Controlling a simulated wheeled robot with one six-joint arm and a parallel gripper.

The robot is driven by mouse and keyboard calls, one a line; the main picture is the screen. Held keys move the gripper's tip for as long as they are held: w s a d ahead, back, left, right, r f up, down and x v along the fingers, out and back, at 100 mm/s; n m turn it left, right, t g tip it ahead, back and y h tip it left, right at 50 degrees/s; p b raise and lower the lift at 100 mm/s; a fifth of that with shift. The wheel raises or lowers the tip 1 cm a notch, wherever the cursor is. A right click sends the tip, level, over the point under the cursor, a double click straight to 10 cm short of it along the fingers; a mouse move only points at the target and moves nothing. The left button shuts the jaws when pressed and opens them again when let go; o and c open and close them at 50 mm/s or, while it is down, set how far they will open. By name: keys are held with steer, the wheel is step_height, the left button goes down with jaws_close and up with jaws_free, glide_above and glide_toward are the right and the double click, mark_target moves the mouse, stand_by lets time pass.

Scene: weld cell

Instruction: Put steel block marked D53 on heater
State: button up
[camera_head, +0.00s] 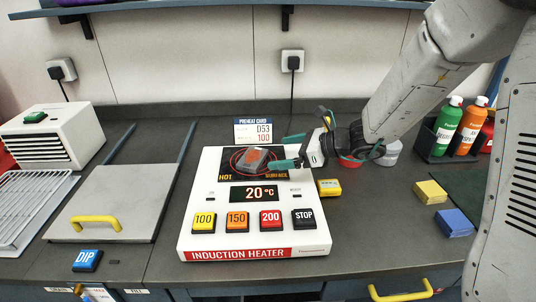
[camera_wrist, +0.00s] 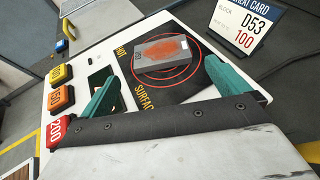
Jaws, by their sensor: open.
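A grey steel block (camera_head: 255,158) with a reddish-orange patch on top sits on the ringed black plate of the white induction heater (camera_head: 190,240). My gripper (camera_head: 287,151) is at the plate's right side. Its teal fingers are open and apart from the block, with nothing between them. In the wrist view my gripper (camera_wrist: 161,69) has the block beyond its fingertips. The heater display (camera_head: 254,193) reads 20 °C.
A preheat card (camera_head: 253,130) behind the heater reads D53, 100. Yellow blocks (camera_head: 329,187) (camera_head: 430,192) and a blue block (camera_head: 454,222) lie to the right. Green (camera_head: 447,120) and orange (camera_head: 470,127) bottles stand at the back right. A yellow-handled lid (camera_head: 120,200) is at left.

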steer(key=shift+v, duration=1.9)
steer(key=s+r+n+g+h, duration=0.1)
steer(key=s+r+n+g, duration=0.15)
steer(key=s+n, duration=0.4)
steer(key=s+r+n+g+h, duration=0.2)
steer(key=s+r+n, duration=0.25)
steer(key=s, duration=0.35)
steer(key=s+d+r+n+h, duration=0.1)
steer(key=s+d+n+h, duration=0.8)
steer(key=s, duration=0.7)
steer(key=d+n, duration=0.3)
steer(key=d, duration=0.1)
steer(key=shift+r, duration=0.4)
steer(key=shift+d, duration=0.15)
